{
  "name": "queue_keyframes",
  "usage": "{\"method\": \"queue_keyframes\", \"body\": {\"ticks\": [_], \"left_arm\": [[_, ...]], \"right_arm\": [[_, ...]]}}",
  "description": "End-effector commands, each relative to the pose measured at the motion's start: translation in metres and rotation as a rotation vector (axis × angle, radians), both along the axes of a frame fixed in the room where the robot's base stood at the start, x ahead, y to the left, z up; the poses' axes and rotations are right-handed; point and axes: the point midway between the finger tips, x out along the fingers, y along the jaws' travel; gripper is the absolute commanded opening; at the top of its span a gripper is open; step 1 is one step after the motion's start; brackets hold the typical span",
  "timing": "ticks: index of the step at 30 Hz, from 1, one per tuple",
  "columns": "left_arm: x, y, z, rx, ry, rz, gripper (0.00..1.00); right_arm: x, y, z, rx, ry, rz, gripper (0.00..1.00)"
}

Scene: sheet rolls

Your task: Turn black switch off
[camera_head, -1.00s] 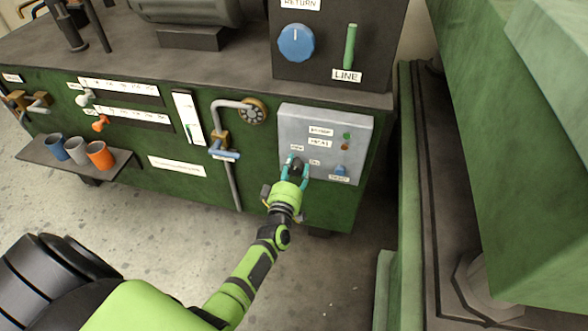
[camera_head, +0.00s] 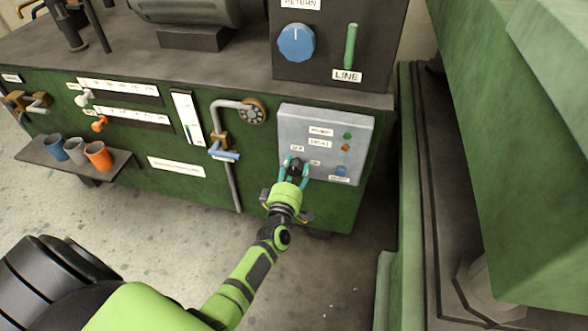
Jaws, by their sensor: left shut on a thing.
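The black switch (camera_head: 296,164) is a small dark knob on the lower left of the grey control panel (camera_head: 355,122). Small white labels sit on either side above it; their print is too small to read surely. My left gripper (camera_head: 294,173) has its teal fingers around the black switch, one on each side, and is shut on it. The fingers partly hide the knob, so its exact angle is hard to tell. My right gripper is not in view.
The panel also has a green light (camera_head: 348,136), an orange light (camera_head: 346,147) and a blue button (camera_head: 341,171). A pipe with a blue-handled valve (camera_head: 224,154) stands left of it. Three cups sit on a shelf (camera_head: 40,153). A green machine (camera_head: 510,150) bounds the right.

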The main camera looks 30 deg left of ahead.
Motion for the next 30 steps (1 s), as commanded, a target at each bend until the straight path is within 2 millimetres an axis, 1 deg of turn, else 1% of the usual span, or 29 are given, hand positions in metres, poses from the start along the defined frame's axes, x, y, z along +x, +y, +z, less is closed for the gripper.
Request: {"method": "queue_keyframes", "body": {"ticks": [1, 2, 3, 11, 15, 17, 19, 27, 30], "left_arm": [[-0.001, -0.007, -0.006, -0.01, 0.014, -0.013, 0.56], [-0.001, -0.007, -0.006, -0.01, 0.014, -0.013, 0.68], [-0.001, -0.007, -0.006, -0.009, 0.014, -0.013, 0.72], [0.0, -0.004, -0.002, -0.004, 0.006, -0.007, 0.72], [-0.006, -0.005, -0.003, -0.004, 0.006, -0.006, 0.72], [-0.013, -0.007, -0.003, -0.004, 0.007, -0.007, 0.72], [-0.025, -0.01, -0.003, -0.004, 0.008, -0.005, 0.72], [-0.081, -0.025, -0.003, -0.005, 0.01, -0.008, 0.72], [-0.097, -0.029, -0.003, -0.005, 0.01, -0.008, 0.72]], "right_arm": [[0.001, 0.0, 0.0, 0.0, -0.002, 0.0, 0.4], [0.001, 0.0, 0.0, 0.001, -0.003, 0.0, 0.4], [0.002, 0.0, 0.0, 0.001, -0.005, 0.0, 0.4], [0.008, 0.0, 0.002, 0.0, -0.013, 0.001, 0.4], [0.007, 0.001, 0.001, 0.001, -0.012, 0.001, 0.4], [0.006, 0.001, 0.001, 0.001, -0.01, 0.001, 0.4], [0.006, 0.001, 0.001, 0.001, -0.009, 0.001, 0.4], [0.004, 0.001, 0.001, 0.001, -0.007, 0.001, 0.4], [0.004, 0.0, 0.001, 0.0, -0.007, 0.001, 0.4]]}}
